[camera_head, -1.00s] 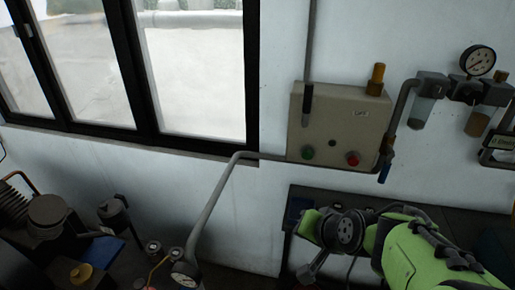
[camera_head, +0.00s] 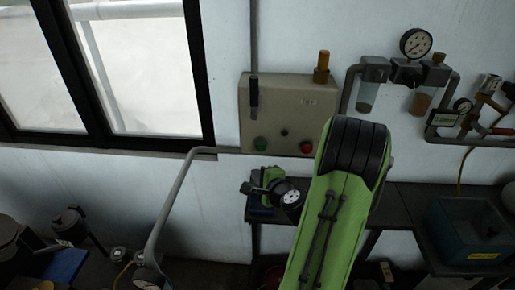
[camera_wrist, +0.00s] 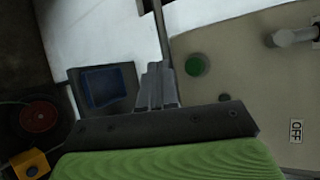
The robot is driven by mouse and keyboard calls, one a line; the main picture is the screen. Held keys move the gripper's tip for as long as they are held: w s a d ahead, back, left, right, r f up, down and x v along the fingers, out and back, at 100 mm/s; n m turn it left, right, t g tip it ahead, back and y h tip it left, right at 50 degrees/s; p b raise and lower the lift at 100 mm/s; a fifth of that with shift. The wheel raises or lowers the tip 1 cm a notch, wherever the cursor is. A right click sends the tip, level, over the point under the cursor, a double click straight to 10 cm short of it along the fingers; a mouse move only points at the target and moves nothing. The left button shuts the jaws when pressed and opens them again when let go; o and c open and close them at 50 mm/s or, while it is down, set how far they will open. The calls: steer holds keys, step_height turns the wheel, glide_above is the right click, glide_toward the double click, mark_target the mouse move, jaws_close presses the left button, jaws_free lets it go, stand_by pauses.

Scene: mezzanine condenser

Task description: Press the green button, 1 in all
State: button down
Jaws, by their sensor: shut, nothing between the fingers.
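The green button (camera_head: 260,144) is at the lower left of a beige control box (camera_head: 285,97) on the wall. In the wrist view the green button (camera_wrist: 195,65) shows to the right of my fingertips, unobstructed. My gripper (camera_head: 247,188) is below the button in the head view, pointing left, over the dark bench. In the wrist view my gripper (camera_wrist: 157,68) has its fingers together with nothing between them. The fingertips appear apart from the button; the exact gap is unclear.
A red button (camera_head: 306,147) and a small dark knob (camera_head: 284,132) share the box, with a dark lever (camera_head: 254,95) above. A grey pipe (camera_head: 172,205) runs down at left. A gauge (camera_head: 415,43) and filters hang at right. A blue box (camera_head: 467,232) stands on the bench.

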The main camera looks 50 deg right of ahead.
mark_target(257, 149)
steer(key=w+d+p, duration=0.5)
steer(key=d, duration=0.1)
steer(key=shift+w+d, duration=0.25)
steer(key=shift+d, duration=0.15)
stand_by(1.8)
steer(key=shift+w+d+p, duration=0.3)
steer(key=shift+d+p, duration=0.05)
steer(key=shift+w+d, duration=0.3)
steer(key=shift+d, duration=0.1)
stand_by(0.9)
steer(key=shift+s+a, duration=0.1)
steer(key=shift+s+a+b, duration=0.5)
steer(key=shift+a, duration=0.15)
